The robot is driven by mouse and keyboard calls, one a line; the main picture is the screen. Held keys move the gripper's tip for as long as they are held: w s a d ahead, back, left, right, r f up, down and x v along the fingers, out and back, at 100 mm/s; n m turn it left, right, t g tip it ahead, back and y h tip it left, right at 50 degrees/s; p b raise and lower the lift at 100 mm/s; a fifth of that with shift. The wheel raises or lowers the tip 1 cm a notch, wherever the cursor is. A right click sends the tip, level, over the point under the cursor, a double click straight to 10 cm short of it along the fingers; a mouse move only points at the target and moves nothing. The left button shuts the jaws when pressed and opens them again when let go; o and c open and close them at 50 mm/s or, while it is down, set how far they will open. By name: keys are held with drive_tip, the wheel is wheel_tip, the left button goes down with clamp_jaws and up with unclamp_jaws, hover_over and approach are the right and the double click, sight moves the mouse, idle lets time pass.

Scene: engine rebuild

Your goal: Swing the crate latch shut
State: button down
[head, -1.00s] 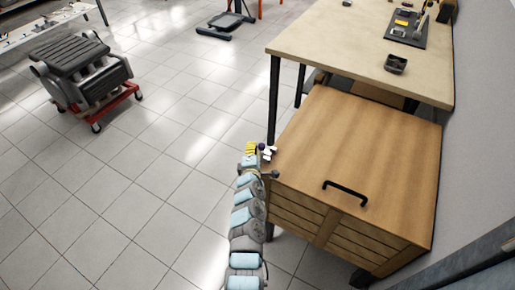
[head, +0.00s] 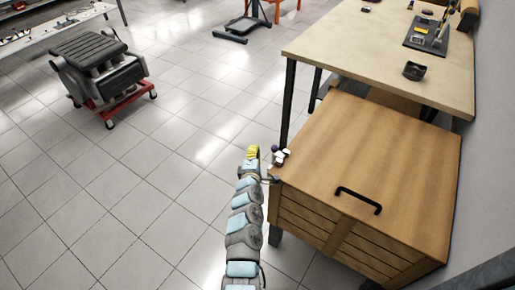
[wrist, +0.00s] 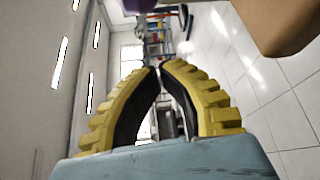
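The wooden crate (head: 365,165) stands at the right in the head view, its lid down and a black handle (head: 358,200) near the lid's front edge. Small purple and white pieces (head: 281,157) show at its left corner; I cannot tell whether they belong to the latch. My gripper (head: 252,152) is just left of that corner, apart from it. In the wrist view my gripper (wrist: 159,66) has its yellow-and-black fingers bowed together at the tips, with nothing between them. A wooden corner (wrist: 280,22) shows at the upper right there, beside the fingers.
A workbench (head: 385,50) stands behind the crate, with a dark tray and tools on it. A wall runs along the right. An engine on a red stand (head: 105,80) is at the left. The tiled floor (head: 130,200) between is clear.

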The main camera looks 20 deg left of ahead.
drive_tip(key=p+v, duration=0.3)
drive_tip(key=v, duration=0.5)
drive_tip(key=shift+r, duration=0.2)
idle(0.4)
